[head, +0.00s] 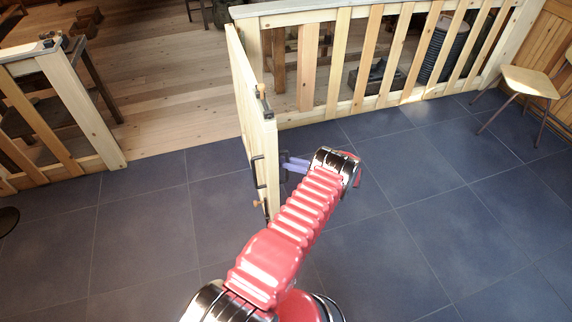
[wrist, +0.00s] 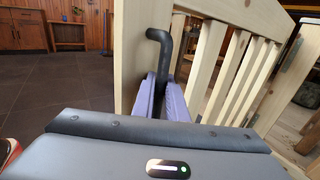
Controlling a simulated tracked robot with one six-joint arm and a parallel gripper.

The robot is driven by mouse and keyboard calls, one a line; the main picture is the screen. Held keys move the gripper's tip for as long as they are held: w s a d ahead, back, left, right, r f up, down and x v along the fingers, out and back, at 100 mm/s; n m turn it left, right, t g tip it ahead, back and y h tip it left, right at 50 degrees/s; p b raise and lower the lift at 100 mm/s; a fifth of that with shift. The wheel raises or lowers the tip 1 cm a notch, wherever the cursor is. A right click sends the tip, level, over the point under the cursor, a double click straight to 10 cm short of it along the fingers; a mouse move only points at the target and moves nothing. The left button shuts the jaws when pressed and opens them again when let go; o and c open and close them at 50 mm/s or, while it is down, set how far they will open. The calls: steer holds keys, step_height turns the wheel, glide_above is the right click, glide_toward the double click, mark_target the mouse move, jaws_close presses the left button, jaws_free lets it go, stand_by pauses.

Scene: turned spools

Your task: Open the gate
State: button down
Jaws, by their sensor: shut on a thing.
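The gate (head: 245,95) is a pale wooden slatted panel. In the head view it stands swung out at an angle from the fence, its far end by the right fence section and its near end over the dark tiles. A black bar handle (head: 258,172) is on its near end, and a black latch piece sits higher up. My gripper (head: 284,162) reaches the handle from the right. In the wrist view its purple fingers (wrist: 163,95) are shut around the handle (wrist: 158,50), whose bent top sticks up above them. The handle's lower part is hidden.
The left fence section (head: 85,110) ends in a post, with a wide gap between it and the gate. The right fence section (head: 370,60) runs to the wall. A chair (head: 530,80) stands at the right. Dark tiles around the gate are clear; plank floor lies beyond.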

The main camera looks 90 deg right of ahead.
steer(key=shift+w, duration=0.15)
steer(key=c, duration=1.8)
jaws_free()
steer(key=shift+o, duration=0.2)
steer(key=v, duration=1.3)
steer(key=shift+s, duration=0.45)
steer(key=shift+s, duration=0.1)
